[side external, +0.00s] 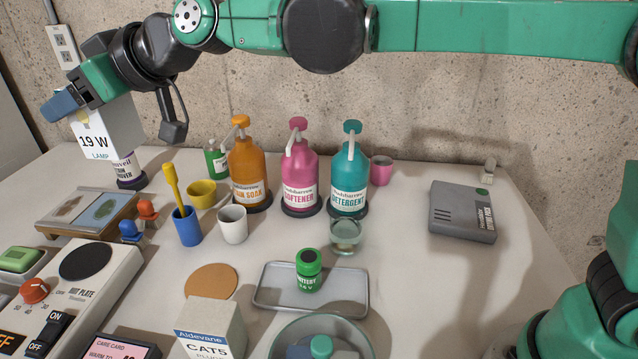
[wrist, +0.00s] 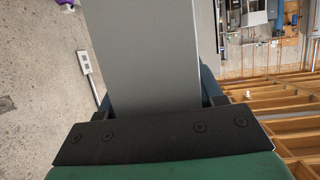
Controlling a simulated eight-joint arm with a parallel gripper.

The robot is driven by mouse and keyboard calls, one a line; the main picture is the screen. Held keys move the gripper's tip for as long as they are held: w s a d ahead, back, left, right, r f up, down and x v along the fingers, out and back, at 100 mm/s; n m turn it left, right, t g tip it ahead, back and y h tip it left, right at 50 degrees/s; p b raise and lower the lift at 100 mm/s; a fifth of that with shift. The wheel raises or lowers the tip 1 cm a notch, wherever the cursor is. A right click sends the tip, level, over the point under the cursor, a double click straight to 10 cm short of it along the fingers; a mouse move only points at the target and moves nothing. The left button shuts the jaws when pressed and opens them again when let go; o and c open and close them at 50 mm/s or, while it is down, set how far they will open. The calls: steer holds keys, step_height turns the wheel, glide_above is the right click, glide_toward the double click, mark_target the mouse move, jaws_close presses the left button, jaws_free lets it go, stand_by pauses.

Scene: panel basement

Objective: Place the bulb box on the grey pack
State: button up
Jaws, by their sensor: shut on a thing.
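The bulb box (side external: 112,128) is a white carton marked "19 W LAMP", at the upper left of the side view. My gripper (side external: 80,100) is shut on it and holds it up in front of a purple-capped bottle. In the wrist view the box (wrist: 155,55) is a large plain grey face between the fingers, hiding much of what lies beyond. The grey pack (side external: 462,210) is a flat dark grey case with a green spot and a label, lying on the table at the right, far from my gripper. Its top is bare.
Tall orange, pink (side external: 300,170) and teal (side external: 349,170) pump bottles stand along the back, between box and pack. A pink mug (side external: 381,170) and a glass (side external: 346,236) stand near them. Table left and front of the pack is clear.

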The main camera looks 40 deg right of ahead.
step_height(320, 180, up, 2)
steer(key=shift+r, duration=0.1)
steer(key=shift+d+r, duration=0.15)
steer(key=shift+r, duration=0.2)
steer(key=d+f+m+t+h, duration=0.15)
steer(key=d+m+h, duration=0.35)
steer(key=d, duration=0.6)
steer(key=w+d+f+m+h, duration=0.1)
steer(key=d+f+m+h, duration=0.3)
steer(key=d, duration=0.6)
steer(key=d+f+m+t+h, duration=0.1)
steer(key=d+m+h, duration=0.45)
steer(key=d, duration=0.55)
steer(key=s+d+r+m+g+h, duration=0.35)
steer(key=s+d+m+g, duration=0.5)
steer(key=d, duration=0.35)
steer(key=s+d+r+m+g+h, duration=0.3)
steer(key=s+d+m+g+h, duration=0.1)
steer(key=s+d+m+g, duration=0.55)
steer(key=n, duration=0.2)
glide_above(465, 194)
step_height(465, 194, down, 25)
steer(key=shift+d+f, duration=0.1)
